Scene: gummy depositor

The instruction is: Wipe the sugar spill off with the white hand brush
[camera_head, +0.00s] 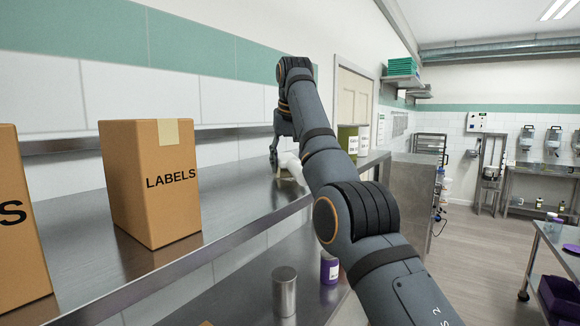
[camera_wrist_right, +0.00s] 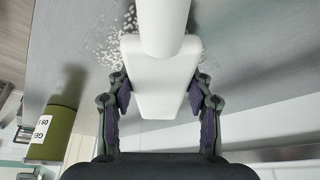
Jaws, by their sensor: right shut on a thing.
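The white hand brush (camera_wrist_right: 160,82) is held between the fingers of my right gripper (camera_wrist_right: 160,100) in the right wrist view. In the head view my right gripper (camera_head: 275,150) is over the steel shelf, and part of the white brush (camera_head: 290,166) shows beside it, partly hidden by my arm. The sugar spill (camera_wrist_right: 112,42) shows as white grains on the steel surface, mostly left of the brush, with a few grains to its right (camera_wrist_right: 203,77). The brush covers part of the spill area. I cannot tell whether it touches the surface. My left gripper is not in view.
A LABELS carton (camera_head: 152,182) stands on the steel shelf (camera_head: 235,195), with another carton (camera_head: 20,220) at far left. A green container (camera_wrist_right: 52,135) stands near the brush. A steel cylinder (camera_head: 284,290) and purple jar (camera_head: 329,268) sit below. The shelf between carton and brush is clear.

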